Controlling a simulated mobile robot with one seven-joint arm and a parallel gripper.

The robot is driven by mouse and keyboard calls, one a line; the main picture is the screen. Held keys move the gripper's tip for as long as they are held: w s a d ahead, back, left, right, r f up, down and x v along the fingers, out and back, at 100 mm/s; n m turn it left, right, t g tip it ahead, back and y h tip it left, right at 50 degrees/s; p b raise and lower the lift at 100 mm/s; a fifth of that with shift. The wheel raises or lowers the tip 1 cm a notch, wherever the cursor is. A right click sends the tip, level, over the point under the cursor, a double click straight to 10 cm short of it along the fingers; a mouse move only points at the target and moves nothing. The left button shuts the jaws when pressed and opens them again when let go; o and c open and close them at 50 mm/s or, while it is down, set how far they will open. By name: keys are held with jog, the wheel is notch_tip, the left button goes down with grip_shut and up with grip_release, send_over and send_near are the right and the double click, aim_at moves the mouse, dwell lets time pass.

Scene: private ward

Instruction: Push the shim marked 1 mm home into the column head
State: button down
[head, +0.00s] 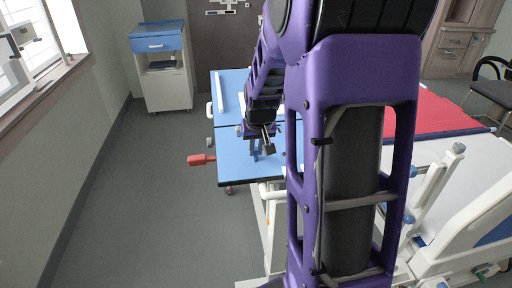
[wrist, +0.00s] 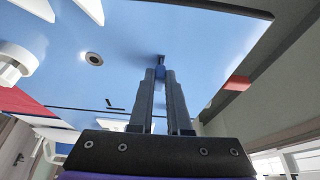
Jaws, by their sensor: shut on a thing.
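My gripper (wrist: 160,78) is shut on a small blue piece (wrist: 160,72) at its fingertips in the wrist view. The piece is mostly hidden by the fingers, and no 1 mm mark can be read on it. A small dark shape shows just beyond the tips, against the blue panel (wrist: 125,30); whether the piece touches it cannot be told. In the head view my gripper (head: 262,150) points down over the blue table top (head: 236,165), close to its surface. I cannot pick out the column head for certain in either view.
A round, dark-centred fitting (wrist: 94,58) and a white knob (wrist: 16,64) lie left in the wrist view. A red-ended handle (head: 198,160) sticks out left of the table. A bedside cabinet (head: 162,66) stands behind; the floor (head: 150,200) at left is clear.

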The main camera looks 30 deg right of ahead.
jog(key=shift+f, duration=0.6)
jog(key=c, duration=0.8)
grip_release()
jog(key=shift+w+d+r+p+v, duration=0.1)
jog(key=shift+w+p+v, duration=0.15)
jog(key=shift+p+v, duration=2.4)
jog(key=shift+w+d+r+p+v, duration=0.2)
jog(key=shift+p+v, duration=0.75)
jog(key=shift+v, duration=3.45)
jog(key=shift+w+r+p+v, duration=0.1)
jog(key=shift+w+p+v, duration=0.2)
jog(key=shift+p+v, duration=2.35)
jog(key=shift+b+v, duration=0.8)
jog(key=shift+b, duration=0.05)
